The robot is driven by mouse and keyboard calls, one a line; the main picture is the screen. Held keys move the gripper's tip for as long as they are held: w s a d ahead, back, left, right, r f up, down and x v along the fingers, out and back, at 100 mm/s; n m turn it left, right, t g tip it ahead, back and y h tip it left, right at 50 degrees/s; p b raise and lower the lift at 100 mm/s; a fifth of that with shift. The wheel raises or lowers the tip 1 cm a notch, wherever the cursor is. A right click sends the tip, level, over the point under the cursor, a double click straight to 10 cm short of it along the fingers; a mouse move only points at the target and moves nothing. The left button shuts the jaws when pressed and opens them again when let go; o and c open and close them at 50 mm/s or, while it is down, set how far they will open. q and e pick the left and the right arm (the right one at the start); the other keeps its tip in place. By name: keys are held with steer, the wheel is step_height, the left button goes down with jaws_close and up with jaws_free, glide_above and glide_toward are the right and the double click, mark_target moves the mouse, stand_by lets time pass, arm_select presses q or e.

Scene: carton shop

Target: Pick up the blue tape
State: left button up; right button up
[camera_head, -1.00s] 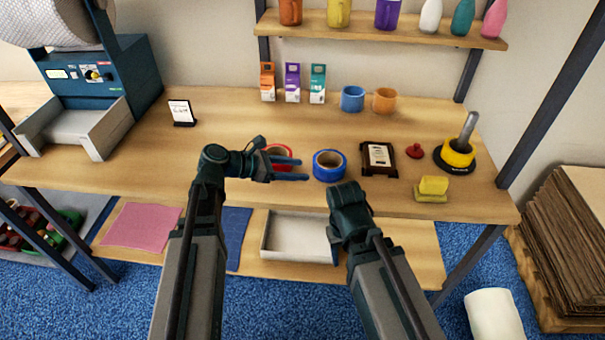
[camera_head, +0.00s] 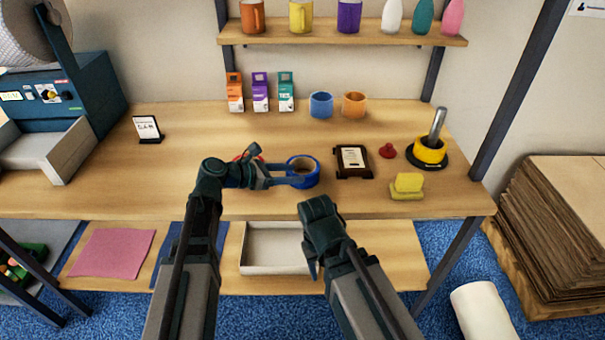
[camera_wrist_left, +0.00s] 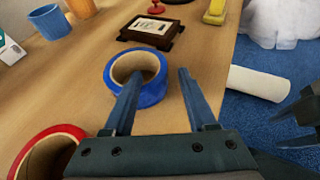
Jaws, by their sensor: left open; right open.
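The blue tape (camera_head: 314,178) is a roll lying flat on the wooden table, with a brown core. My left gripper (camera_head: 294,175) is open at its left side, fingers reaching over it. In the left wrist view, one finger overlaps the hole of the blue tape (camera_wrist_left: 151,94) and the other is just right of the roll, so part of its wall shows between the fingers. I cannot tell how far down the tips are. My right gripper (camera_head: 312,262) is open and empty in front of the table edge, its fingers mostly hidden.
A red tape roll (camera_wrist_left: 42,143) lies beside the left gripper. Cups and small cartons stand behind.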

mark_target(308, 175)
arm_select(q)
steer(key=shift+w+d+f, duration=0.1)
steer(key=shift+d+f, duration=0.15)
steer(key=b+x, duration=0.2)
steer(key=x, duration=0.2)
steer(key=shift+w+d+f, duration=0.1)
steer(key=shift+d+f, duration=0.1)
steer(key=shift+c, duration=0.3)
jaws_close()
